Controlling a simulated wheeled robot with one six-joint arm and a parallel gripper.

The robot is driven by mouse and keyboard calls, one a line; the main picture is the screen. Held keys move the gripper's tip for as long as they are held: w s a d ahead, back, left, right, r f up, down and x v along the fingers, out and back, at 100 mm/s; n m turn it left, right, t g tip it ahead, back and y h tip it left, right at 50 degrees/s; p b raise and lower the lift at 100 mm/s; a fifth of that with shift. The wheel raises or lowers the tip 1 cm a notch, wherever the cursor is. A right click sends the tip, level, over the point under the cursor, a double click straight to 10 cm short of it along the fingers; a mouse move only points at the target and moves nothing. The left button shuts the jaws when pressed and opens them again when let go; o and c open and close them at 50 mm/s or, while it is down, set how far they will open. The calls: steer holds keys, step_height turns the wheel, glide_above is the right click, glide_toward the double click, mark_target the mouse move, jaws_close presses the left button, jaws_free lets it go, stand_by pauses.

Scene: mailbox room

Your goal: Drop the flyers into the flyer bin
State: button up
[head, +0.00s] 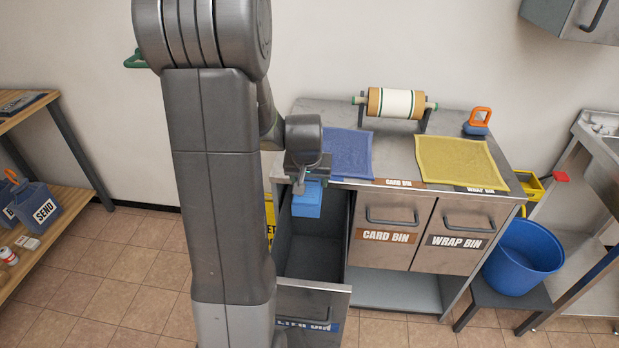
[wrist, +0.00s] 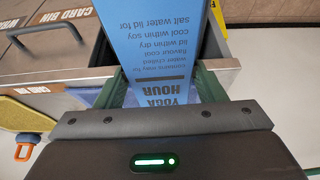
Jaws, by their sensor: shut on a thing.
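A blue flyer (head: 307,203) is held between the fingers of my gripper (head: 304,182), above the open drawer. In the wrist view the flyer (wrist: 165,40) shows printed text including "YOGA HOUR", with the green fingers of my gripper (wrist: 165,90) on either side. I cannot tell whether it is one sheet or a stack. The flyer bin (head: 328,300) is a pulled-out steel drawer at the cabinet's left, its label partly hidden by my arm. The visible part of its inside looks empty.
The card bin (head: 385,255) and wrap bin (head: 452,255) beside it are shut. A blue cloth (head: 350,155), a yellow cloth (head: 460,162) and a paper roll (head: 396,103) are on the counter. A blue bucket (head: 523,260) stands at right. A shelf (head: 50,215) stands at left.

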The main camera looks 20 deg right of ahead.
mark_target(309, 180)
steer(key=o, duration=1.5)
steer(key=shift+c, duration=0.2)
steer(key=v, duration=1.4)
steer(key=shift+f, duration=0.15)
steer(key=x, duration=1.3)
steer(key=shift+f, duration=0.15)
steer(key=shift+w+d+r+p, duration=0.15)
steer(key=shift+w+r+p, duration=0.05)
steer(key=shift+r+p, duration=0.9)
steer(key=shift+r, duration=0.3)
